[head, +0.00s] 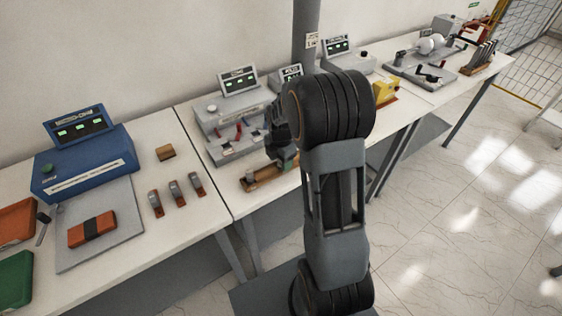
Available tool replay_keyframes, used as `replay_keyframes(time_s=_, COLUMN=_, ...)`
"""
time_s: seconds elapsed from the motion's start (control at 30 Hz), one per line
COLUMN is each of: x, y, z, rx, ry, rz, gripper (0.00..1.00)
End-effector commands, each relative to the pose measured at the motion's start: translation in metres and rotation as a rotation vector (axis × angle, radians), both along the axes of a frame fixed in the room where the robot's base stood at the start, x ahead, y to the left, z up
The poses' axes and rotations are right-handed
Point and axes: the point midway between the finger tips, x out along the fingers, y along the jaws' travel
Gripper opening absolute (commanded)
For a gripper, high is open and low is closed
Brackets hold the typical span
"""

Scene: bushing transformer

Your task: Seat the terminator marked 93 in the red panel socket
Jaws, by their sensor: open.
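My gripper (284,153) is mostly hidden behind my own arm, beside the grey test panel on the middle table. It points down over a wooden rack (264,184) at the table's front edge. A small grey piece (250,174) stands at the rack's left end, and a greenish piece shows close under the gripper; I cannot tell whether they touch. No number 93 is readable, so I cannot tell which piece is the terminator. The grey panel (226,152) has small red parts (239,132) and blue ones; I cannot make out which is the red socket.
A blue unit (83,163) with a display stands on the left table, with several orange-grey pieces (176,191), a red case (92,230) and red and green trays (14,279). A yellow block (386,92) stands right of my arm. Tiled floor is free at the right.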

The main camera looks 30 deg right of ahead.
Motion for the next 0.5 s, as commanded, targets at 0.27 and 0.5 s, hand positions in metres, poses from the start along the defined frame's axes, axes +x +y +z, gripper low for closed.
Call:
replay_keyframes(time_s=0.27, x=0.0, y=0.0, z=0.0004, rx=0.0, ry=0.0, rz=0.0, gripper=0.32)
replay_keyframes(time_s=0.5, x=0.0, y=-0.0001, z=0.0005, rx=0.0, ry=0.0, rz=0.0, gripper=0.09)
